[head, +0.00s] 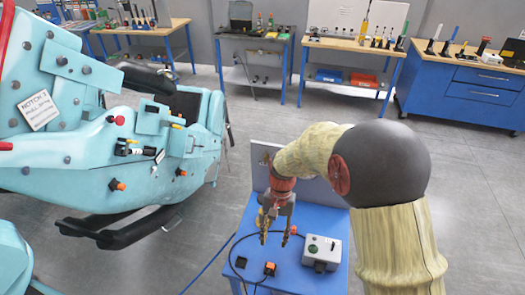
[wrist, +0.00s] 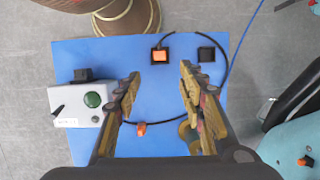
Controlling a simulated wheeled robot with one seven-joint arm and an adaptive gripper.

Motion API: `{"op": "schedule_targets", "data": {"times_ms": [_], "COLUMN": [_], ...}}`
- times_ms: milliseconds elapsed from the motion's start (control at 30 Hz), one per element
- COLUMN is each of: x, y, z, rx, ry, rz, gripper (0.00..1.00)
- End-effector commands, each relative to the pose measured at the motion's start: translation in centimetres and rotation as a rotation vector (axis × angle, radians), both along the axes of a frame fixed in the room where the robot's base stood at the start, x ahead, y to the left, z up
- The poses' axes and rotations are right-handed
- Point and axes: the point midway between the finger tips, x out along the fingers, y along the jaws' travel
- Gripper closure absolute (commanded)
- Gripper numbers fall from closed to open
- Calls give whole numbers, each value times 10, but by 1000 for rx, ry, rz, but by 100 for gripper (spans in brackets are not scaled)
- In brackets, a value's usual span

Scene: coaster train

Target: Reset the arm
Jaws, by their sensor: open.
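My gripper (head: 273,229) points down over a small blue table (head: 338,220) in the head view. In the wrist view my gripper (wrist: 158,82) has its two fingers spread wide, with nothing between them but the blue table top (wrist: 160,85) below. My arm, in a pale cover with a dark joint, reaches in from the right of the head view.
A grey control box (head: 322,251) with a green button (wrist: 92,99), an orange-topped block (wrist: 160,56), a dark square (wrist: 206,54) and a black cable lie on the table. A turquoise coaster car (head: 90,160) stands left. Workbenches (head: 345,44) line the back; grey floor between is clear.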

Motion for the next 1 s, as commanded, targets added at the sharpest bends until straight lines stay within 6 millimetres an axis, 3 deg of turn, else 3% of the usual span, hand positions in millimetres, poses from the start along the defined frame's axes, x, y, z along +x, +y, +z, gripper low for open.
{"op": "schedule_targets", "data": {"times_ms": [200,333,667,1000], "x": [1,-26,-66,-119], "y": [-1,-11,-42,-79], "z": [0,-5,57,112], "rx": [10,13,9,-51], "ry": [-9,8,-166,-450], "rz": [43,149,316,395], "gripper": [60,60,60,60]}}
